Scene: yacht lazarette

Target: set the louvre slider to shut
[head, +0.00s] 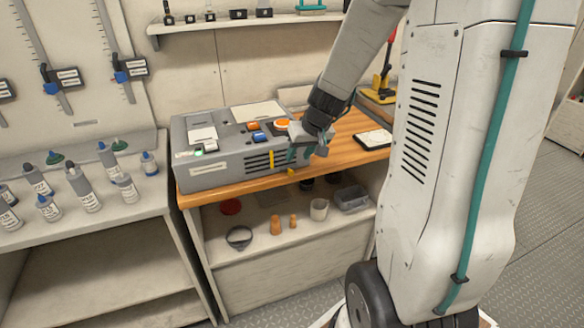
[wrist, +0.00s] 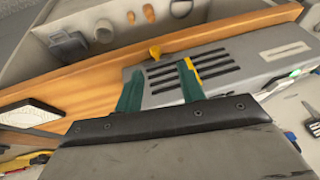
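The louvre (head: 258,161) is a set of dark slots on the front of a grey box (head: 208,172). It also shows in the wrist view (wrist: 170,78). A yellow strip (head: 271,160) crosses the slots, partly behind a finger in the wrist view (wrist: 193,70). My gripper (head: 299,154) has teal fingers, open and apart, in front of the louvre.
The box stands on a wooden worktop (head: 232,192) with coloured controls on top. A white-faced tablet-like item (head: 374,138) lies to its right. Below is a shelf with a mug (head: 319,209) and a grey bin (head: 352,198). Bottles (head: 83,187) stand on the left bench.

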